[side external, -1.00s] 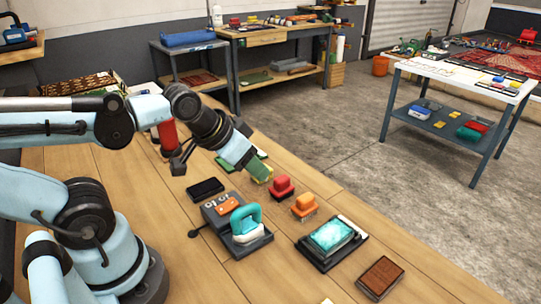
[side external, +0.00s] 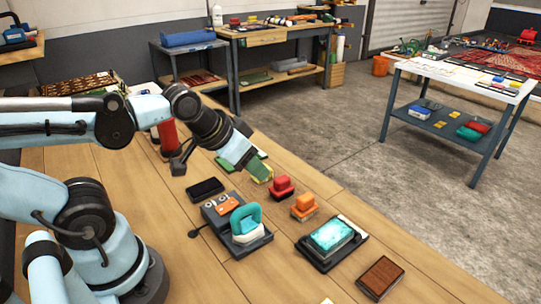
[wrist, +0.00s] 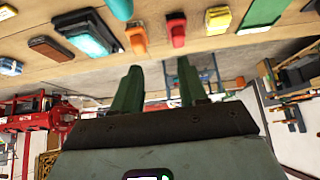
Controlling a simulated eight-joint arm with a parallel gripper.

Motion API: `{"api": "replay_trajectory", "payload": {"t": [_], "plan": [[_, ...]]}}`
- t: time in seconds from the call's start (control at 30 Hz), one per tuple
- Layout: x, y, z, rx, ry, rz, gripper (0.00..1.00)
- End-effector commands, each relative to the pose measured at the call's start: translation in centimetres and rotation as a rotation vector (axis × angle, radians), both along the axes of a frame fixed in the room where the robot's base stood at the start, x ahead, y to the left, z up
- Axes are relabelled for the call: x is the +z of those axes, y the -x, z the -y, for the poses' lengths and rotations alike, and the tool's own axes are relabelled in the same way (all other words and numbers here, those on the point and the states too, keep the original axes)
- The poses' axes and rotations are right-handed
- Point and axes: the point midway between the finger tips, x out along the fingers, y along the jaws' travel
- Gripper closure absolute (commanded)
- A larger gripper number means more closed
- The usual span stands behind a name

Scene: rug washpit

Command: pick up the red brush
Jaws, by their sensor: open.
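The red brush (side external: 283,187) stands on the wooden bench, just right of my gripper (side external: 262,172) in the side view. It has a red grip on a wider red base. It also shows in the wrist view (wrist: 176,30), near the top, beyond the fingers and roughly between them. My gripper (wrist: 160,82) is open and empty, with its two green fingers apart. In the side view its fingertips are close to the brush, apart from it as far as I can tell. A yellow thing (wrist: 217,20) lies beside the brush, mostly hidden by my gripper in the side view.
An orange brush (side external: 304,207) stands close in front of the red one. A grey device with a teal handle (side external: 246,222), a black tray with a teal block (side external: 331,237) and a brown block (side external: 380,277) lie nearer. A black block (side external: 205,188) is left.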

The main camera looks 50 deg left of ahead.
Motion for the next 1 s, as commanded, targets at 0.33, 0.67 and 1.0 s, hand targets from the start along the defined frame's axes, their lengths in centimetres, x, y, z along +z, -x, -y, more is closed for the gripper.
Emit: {"api": "replay_trajectory", "payload": {"t": [0.33, 0.67, 1.0], "plan": [[0.0, 0.0, 0.0, 0.0, 0.0, 0.0, 0.51], [0.0, 0.0, 0.0, 0.0, 0.0, 0.0, 0.28], [0.8, -1.6, -0.5, 0.005, -0.007, -0.083, 0.28]]}}
